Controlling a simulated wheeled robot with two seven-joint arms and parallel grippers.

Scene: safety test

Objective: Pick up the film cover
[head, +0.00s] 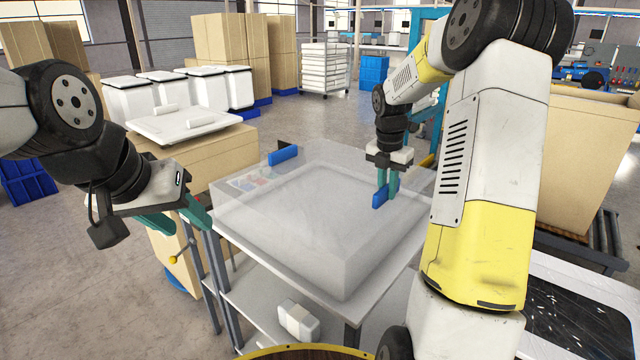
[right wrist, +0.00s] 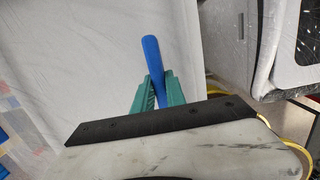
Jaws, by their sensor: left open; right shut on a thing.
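The film cover (head: 300,230) is a translucent, whitish box-shaped cover on a grey table, and its pale surface also fills much of the right wrist view (right wrist: 90,60). It has a blue handle (head: 283,155) at its far left edge and another blue handle (head: 378,199) toward the right. My right gripper (head: 387,188) is shut on this right blue handle, with its green fingers on either side of it in the right wrist view (right wrist: 156,90). My left gripper (head: 182,217) is open and empty, left of the cover and apart from it.
Red and blue items (head: 250,182) show faintly through the cover's far left corner. A lower shelf (head: 255,305) under the table holds a white bottle-like object (head: 298,320). White bins (head: 170,95) and cardboard boxes (head: 225,40) stand behind. A large carton (head: 585,155) is at right.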

